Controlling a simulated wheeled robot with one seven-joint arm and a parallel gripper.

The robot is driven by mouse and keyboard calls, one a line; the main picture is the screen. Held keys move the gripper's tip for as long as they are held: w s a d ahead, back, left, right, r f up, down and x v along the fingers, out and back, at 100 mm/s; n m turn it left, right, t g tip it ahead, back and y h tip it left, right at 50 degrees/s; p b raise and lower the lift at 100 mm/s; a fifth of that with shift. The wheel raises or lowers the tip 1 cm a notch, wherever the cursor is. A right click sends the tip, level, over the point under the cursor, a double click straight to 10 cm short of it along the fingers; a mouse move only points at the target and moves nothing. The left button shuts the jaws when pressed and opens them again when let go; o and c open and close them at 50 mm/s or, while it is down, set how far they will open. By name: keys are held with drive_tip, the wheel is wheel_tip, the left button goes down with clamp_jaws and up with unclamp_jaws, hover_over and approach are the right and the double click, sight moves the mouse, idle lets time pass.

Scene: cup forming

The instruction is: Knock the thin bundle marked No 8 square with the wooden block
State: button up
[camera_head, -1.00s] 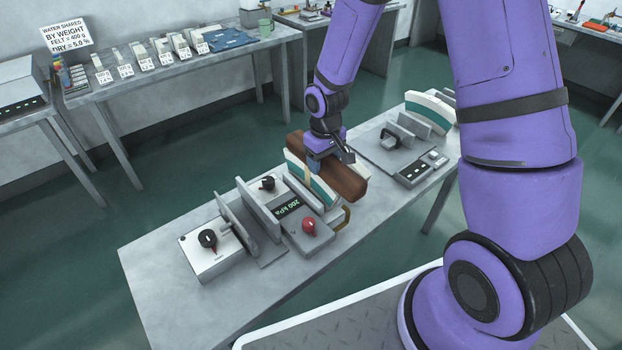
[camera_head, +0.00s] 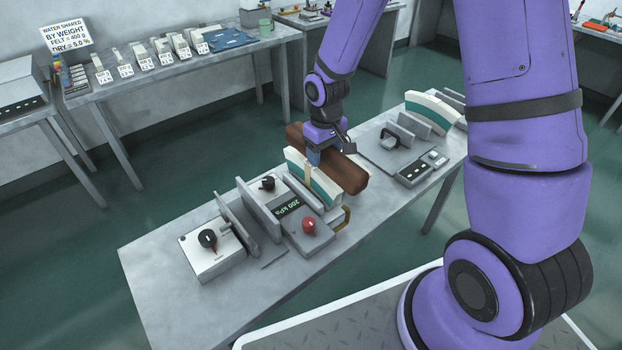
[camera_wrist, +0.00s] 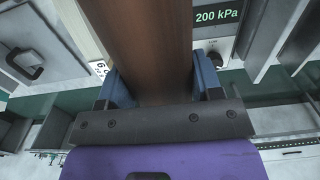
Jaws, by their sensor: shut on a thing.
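The wooden block (camera_head: 346,174) is long and brown. My gripper (camera_head: 316,154) is shut on it above the near table, and the wrist view shows the block (camera_wrist: 148,40) between my blue fingers (camera_wrist: 165,88). A thin curved bundle (camera_head: 325,188), white and teal with a tan band, stands on edge just left of the block. The block runs along its length; I cannot tell whether they touch. No No 8 mark is readable on it. A second white and teal curved piece (camera_head: 432,108) stands farther right.
A press unit with upright grey plates (camera_head: 260,213), a red knob (camera_head: 309,226) and a 200 kPa display (camera_head: 288,207) stands left of the bundle. A grey plate with a black handle (camera_head: 389,138) lies to the right. The table's left front (camera_head: 170,300) is bare.

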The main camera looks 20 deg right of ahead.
idle(0.3)
drive_tip(key=shift+r, duration=2.5)
